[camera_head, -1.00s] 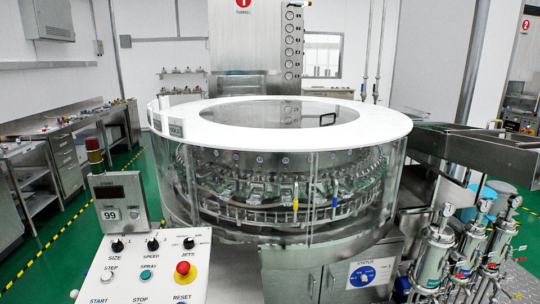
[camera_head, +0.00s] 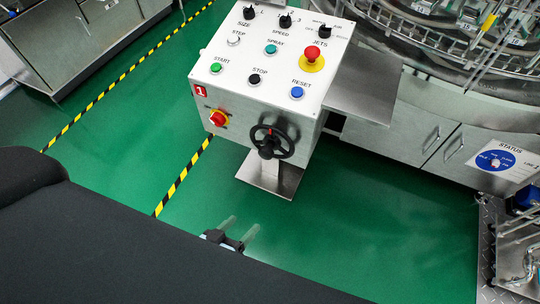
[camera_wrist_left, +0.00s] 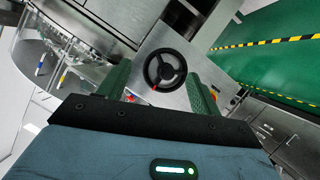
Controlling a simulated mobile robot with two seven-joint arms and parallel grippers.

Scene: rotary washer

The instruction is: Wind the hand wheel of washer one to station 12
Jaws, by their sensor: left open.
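The black hand wheel (camera_head: 268,142) is on the front face of the control box of washer one (camera_head: 250,105), below the button panel. It has spokes, a dark hub and a small red mark at its top in the head view. In the left wrist view the hand wheel (camera_wrist_left: 165,68) shows between my fingers, with the red mark at its lower left. My left gripper (camera_head: 238,228) is open and empty, low in the head view, apart from the wheel. Its green fingers (camera_wrist_left: 160,85) stand either side of the wheel in the wrist view. My right gripper is not in view.
A red-and-yellow switch (camera_head: 217,118) sits left of the wheel. A red stop button (camera_head: 312,54) and several other buttons are on top. A blue STATUS dial (camera_head: 495,160) is on the cabinet at right. Green floor (camera_head: 380,220) is clear around the box.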

